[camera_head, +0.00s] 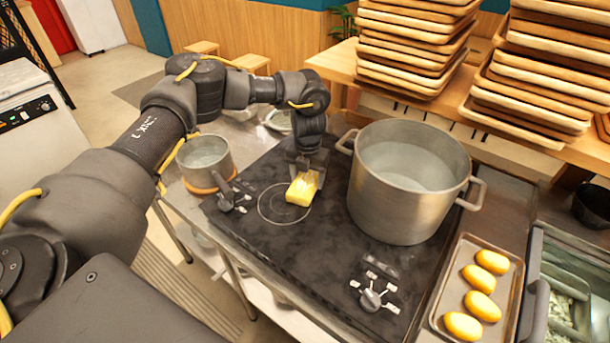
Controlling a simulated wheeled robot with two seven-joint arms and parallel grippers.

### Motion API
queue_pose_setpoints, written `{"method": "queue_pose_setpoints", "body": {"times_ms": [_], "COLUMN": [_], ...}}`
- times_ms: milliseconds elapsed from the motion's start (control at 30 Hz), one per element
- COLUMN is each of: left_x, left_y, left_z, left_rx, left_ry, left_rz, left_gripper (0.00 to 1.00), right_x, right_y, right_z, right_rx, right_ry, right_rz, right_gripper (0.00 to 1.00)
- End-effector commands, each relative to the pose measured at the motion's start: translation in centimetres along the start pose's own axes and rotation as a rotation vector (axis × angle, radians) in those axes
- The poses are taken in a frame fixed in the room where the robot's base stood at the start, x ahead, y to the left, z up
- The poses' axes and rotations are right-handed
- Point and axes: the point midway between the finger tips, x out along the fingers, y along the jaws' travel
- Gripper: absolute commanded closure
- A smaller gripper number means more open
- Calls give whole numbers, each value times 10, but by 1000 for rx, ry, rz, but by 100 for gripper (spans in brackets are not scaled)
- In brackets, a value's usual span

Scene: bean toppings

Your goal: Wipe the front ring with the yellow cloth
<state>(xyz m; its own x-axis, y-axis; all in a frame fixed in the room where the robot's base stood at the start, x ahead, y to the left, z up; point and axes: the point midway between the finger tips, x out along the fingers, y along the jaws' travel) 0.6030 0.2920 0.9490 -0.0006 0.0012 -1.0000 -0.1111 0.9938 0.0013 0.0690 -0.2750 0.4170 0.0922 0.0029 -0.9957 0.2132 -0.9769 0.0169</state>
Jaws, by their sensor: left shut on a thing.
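The yellow cloth (298,193) is a folded bundle at the tips of my left gripper (305,172). My left gripper points down and is shut on the cloth. The cloth is over the right part of the front ring (268,208), a thin circle marked on the dark cooktop (300,248). It looks low against the surface, but I cannot tell if it touches. The cloth hides part of the ring's right edge. My right gripper is not in view.
A large steel pot (400,205) of water stands right of the cloth. A small pot (207,160) stands left. Control knobs (371,299) sit on the cooktop. A tray (447,290) with several yellow oval items lies at right. Stacked wooden trays (415,45) stand behind.

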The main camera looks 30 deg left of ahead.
Motion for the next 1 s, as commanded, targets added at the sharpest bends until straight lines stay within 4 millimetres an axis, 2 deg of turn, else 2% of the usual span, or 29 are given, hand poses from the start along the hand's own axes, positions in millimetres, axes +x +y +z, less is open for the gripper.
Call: {"method": "queue_pose_setpoints", "body": {"times_ms": [167,700,1000], "left_x": [1,1,1], "left_y": [1,33,40], "left_z": [0,8,10], "left_rx": [0,-2,-1], "left_ry": [1,1,1], "left_rz": [0,1,1], "left_gripper": [65,65,65], "right_x": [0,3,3], "right_y": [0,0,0], "right_z": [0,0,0], "right_rx": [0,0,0], "right_ry": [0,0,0], "right_rz": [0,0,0], "right_gripper": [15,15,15]}}
